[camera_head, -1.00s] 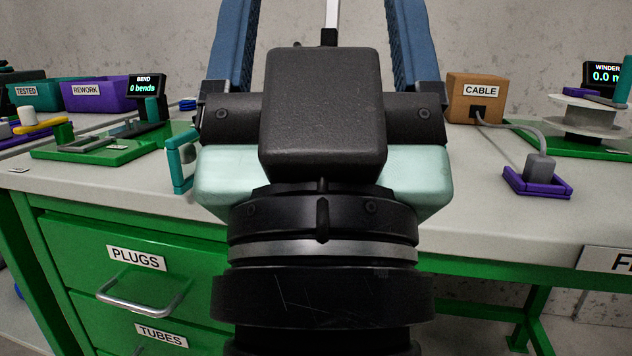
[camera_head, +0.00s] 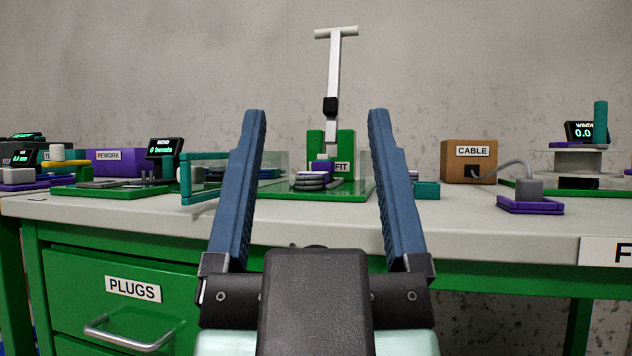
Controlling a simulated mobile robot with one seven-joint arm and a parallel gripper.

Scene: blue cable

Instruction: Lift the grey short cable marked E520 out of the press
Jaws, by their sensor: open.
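The press (camera_head: 345,148) stands at the back of the bench, straight ahead. It has a green base and frame, a white upright lever with a crossbar, and a black block on the lever. A coiled grey cable (camera_head: 312,181) lies at the foot of the press, with a purple part directly above it. I cannot read any E520 mark. My gripper (camera_head: 315,118) is open and empty. Its two blue fingers stand apart in front of the press, framing it in the picture, and the cable shows between them.
A clear panel with a teal handle (camera_head: 186,180) stands left of the press. A brown CABLE box (camera_head: 470,149) and a purple holder (camera_head: 530,206) are on the right. The bend station (camera_head: 166,150) and purple REWORK bin (camera_head: 130,168) are on the left. The front bench strip (camera_head: 110,212) is clear.

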